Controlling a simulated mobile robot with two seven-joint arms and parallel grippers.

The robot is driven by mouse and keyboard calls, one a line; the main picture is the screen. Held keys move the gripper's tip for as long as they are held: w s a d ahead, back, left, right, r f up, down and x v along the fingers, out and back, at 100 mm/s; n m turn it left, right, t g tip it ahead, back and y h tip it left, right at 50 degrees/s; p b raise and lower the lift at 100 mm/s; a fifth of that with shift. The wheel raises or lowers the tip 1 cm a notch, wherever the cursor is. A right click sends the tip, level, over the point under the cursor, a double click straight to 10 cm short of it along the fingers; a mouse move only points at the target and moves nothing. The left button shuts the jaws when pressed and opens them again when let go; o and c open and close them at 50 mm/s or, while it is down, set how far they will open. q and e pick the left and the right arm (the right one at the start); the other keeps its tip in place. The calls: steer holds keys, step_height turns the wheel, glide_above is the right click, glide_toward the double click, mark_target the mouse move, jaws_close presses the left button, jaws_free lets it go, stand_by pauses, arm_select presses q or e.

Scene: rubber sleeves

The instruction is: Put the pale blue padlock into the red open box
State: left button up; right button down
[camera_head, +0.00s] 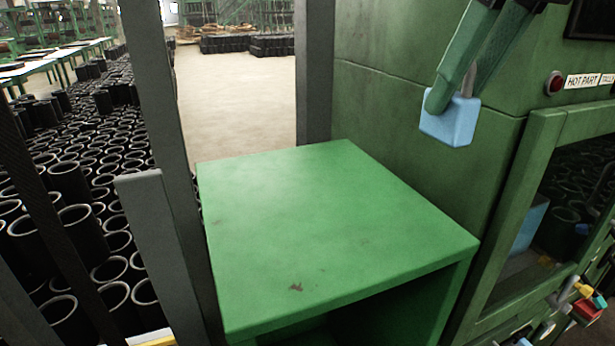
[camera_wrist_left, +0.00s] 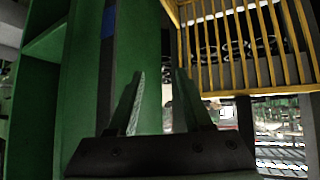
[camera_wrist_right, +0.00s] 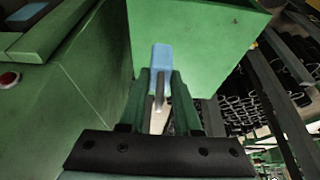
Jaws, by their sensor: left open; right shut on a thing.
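The pale blue padlock (camera_head: 450,122) hangs in the air in the head view, to the right of and above the green table top. My right gripper (camera_head: 455,97) is shut on its grey shackle, with the blue body below the fingertips. In the right wrist view the padlock (camera_wrist_right: 161,56) shows beyond the fingertips, its shackle between the fingers (camera_wrist_right: 161,78). My left gripper (camera_wrist_left: 160,76) is open and empty in the left wrist view; it does not show in the head view. I cannot make out a red open box in any view.
The green table (camera_head: 320,235) has a bare top. A green machine cabinet (camera_head: 400,100) stands behind the padlock, with a red lamp (camera_head: 555,83). Grey posts (camera_head: 160,100) and many black sleeves (camera_head: 75,220) are at left. A yellow barred rack (camera_wrist_left: 235,50) is near my left gripper.

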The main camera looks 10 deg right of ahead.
steer(key=w+a+f+b, duration=0.2)
steer(key=w+a+f, duration=0.7)
steer(key=shift+a, duration=0.15)
steer(key=shift+w+a+f, duration=0.15)
steer(key=shift+f, duration=0.15)
arm_select(q)
steer(key=shift+s+f, duration=0.2)
steer(key=shift+f, duration=0.45)
steer(key=shift+s+f, duration=0.15)
steer(key=shift+f, duration=0.5)
arm_select(e)
steer(key=shift+w+a+f, duration=0.1)
steer(key=shift+w+f, duration=0.05)
steer(key=shift+f, duration=1.5)
steer(key=shift+f, duration=0.15)
steer(key=c, duration=0.6)
jaws_free()
arm_select(q)
steer(key=shift+f, duration=0.1)
